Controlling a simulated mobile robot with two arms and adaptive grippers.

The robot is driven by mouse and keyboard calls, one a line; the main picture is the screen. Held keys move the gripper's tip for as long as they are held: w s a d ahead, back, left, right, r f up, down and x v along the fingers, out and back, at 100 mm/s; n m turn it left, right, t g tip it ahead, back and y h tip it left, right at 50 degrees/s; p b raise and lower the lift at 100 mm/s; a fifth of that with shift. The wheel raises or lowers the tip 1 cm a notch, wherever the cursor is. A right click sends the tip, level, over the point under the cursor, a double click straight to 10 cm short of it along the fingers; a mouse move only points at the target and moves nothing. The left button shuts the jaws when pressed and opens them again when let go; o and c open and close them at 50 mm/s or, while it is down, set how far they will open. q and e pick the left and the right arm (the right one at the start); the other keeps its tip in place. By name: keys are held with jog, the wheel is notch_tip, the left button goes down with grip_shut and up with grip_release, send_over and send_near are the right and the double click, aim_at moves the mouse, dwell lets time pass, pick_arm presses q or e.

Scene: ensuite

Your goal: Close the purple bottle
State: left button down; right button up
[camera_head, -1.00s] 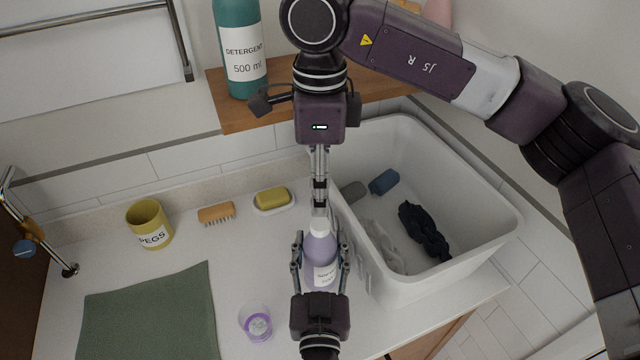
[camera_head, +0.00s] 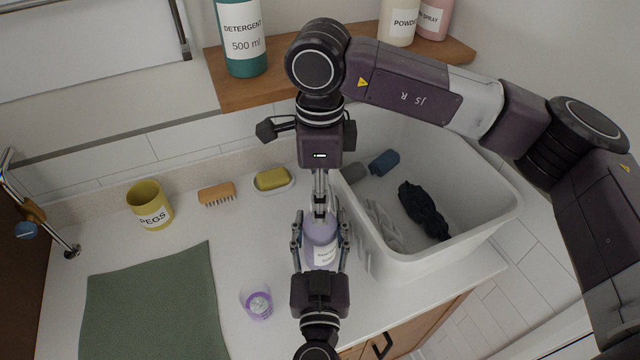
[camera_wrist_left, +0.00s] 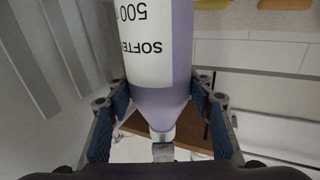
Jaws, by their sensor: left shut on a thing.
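The purple bottle (camera_head: 321,245) with a white label is upright at the front of the counter, beside the white tub. My left gripper (camera_head: 321,242) comes in from the bottom of the head view and is shut around the bottle's body. The left wrist view shows the bottle (camera_wrist_left: 176,98) upside down between the finger pads (camera_wrist_left: 160,112). My right gripper (camera_head: 321,208) points down from above, its narrow fingers close together at the bottle's top. The fingers cover the bottle's top, so I cannot tell whether a cap is between them.
The white tub (camera_head: 470,225) holds dark and grey cloth pieces. A clear cup with purple (camera_head: 257,305), green cloth (camera_head: 150,305), yellow pegs pot (camera_head: 150,207), brush (camera_head: 217,193) and soap (camera_head: 272,179) are on the counter. A detergent bottle (camera_head: 241,40) stands on the shelf (camera_head: 280,90).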

jog(key=shift+f, duration=0.1)
jog(key=shift+c, duration=0.5)
grip_shut()
jog(key=shift+o, duration=1.2)
grip_release()
notch_tip(320, 180, up, 12)
pick_arm(q)
jog(key=c, duration=0.9)
grip_release()
